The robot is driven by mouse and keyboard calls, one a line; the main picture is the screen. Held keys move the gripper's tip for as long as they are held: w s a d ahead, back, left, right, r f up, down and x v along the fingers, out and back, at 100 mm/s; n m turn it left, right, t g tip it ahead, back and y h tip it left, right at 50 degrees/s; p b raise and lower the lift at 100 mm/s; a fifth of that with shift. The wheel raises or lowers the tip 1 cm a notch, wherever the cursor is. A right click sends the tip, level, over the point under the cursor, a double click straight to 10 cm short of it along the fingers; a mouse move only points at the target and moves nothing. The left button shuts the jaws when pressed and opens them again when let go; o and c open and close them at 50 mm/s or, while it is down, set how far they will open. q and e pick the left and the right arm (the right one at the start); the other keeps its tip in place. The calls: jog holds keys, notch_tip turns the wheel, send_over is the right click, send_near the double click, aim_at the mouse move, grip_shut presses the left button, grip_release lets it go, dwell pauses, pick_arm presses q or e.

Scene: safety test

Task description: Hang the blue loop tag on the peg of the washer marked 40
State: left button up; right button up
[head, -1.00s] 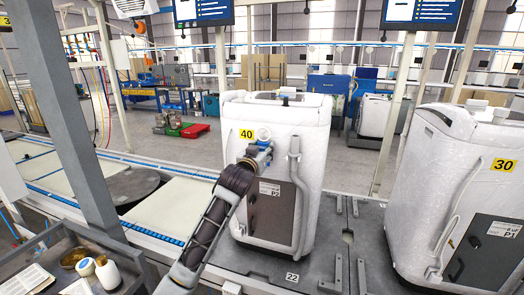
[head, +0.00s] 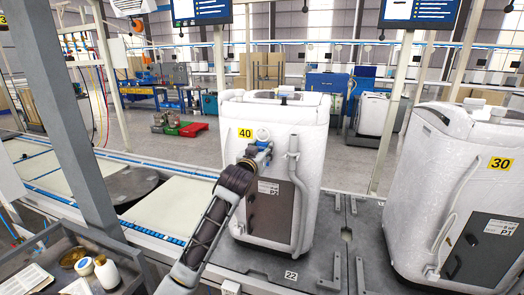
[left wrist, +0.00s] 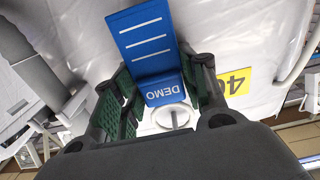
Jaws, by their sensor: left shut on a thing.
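The white washer (head: 272,115) with the yellow 40 label (head: 245,133) stands upright on a grey platform. My left gripper (head: 262,150) is at its front, just below and right of that label. In the left wrist view the gripper (left wrist: 158,95) is shut on the blue loop tag (left wrist: 145,45), which carries white lines and the word DEMO. A round white disc with a short peg (left wrist: 172,117) shows between the fingers, beside the tag's DEMO end. I cannot tell whether the loop is around the peg. The 40 label (left wrist: 235,80) is right of the fingers. My right gripper is not in view.
Another washer, marked 30 (head: 501,164), stands at the right. A grey hose (head: 300,195) runs down the front of washer 40, right of my gripper. A grey tray (head: 52,250) with bottles and a booklet is at the lower left, near a grey post (head: 65,110).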

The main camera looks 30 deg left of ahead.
pick_arm(q)
jog(key=o, duration=1)
jog(key=shift+v, duration=6)
jog(key=shift+f, duration=0.1)
